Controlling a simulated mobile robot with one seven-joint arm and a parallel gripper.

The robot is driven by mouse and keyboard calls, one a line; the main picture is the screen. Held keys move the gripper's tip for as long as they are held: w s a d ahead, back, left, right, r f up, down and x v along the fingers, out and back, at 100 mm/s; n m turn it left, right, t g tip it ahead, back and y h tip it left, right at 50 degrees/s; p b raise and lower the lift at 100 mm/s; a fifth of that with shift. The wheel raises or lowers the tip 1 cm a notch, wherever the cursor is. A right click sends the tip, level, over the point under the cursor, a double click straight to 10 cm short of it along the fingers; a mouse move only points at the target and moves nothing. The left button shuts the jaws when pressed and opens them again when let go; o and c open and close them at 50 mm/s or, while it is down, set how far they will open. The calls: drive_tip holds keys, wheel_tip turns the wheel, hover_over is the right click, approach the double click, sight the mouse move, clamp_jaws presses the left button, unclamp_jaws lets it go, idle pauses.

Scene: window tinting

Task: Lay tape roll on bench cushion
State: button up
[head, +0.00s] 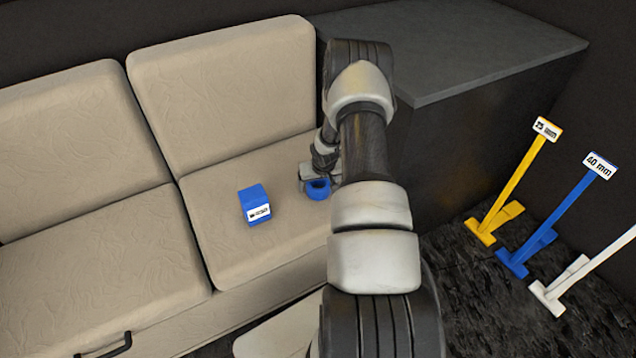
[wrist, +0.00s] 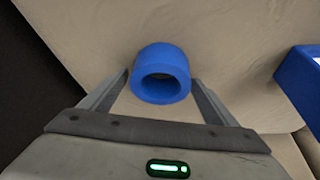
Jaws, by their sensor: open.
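The blue tape roll (head: 318,189) is at the right end of the beige bench cushion (head: 215,225), beside my arm. In the wrist view the tape roll (wrist: 161,73) shows its round opening toward the camera, with the cushion (wrist: 225,60) behind it. My gripper (wrist: 161,85) is open, with one finger on each side of the roll. The gripper (head: 320,178) is partly hidden by my own arm in the head view. I cannot tell whether the fingers touch the roll, or whether it rests fully on the cushion.
A blue box (head: 254,205) with a white label sits on the cushion left of the roll. A dark cabinet (head: 470,45) stands right of the bench. Yellow (head: 515,185), blue (head: 550,220) and white (head: 580,270) T-shaped tools stand on the dark floor. The left cushion (head: 90,270) is clear.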

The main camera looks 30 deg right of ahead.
drive_tip(key=shift+r, duration=0.4)
drive_tip(key=p+v, duration=0.3)
drive_tip(key=v, duration=0.8)
drive_tip(key=shift+r, duration=0.3)
drive_tip(key=shift+s, duration=0.15)
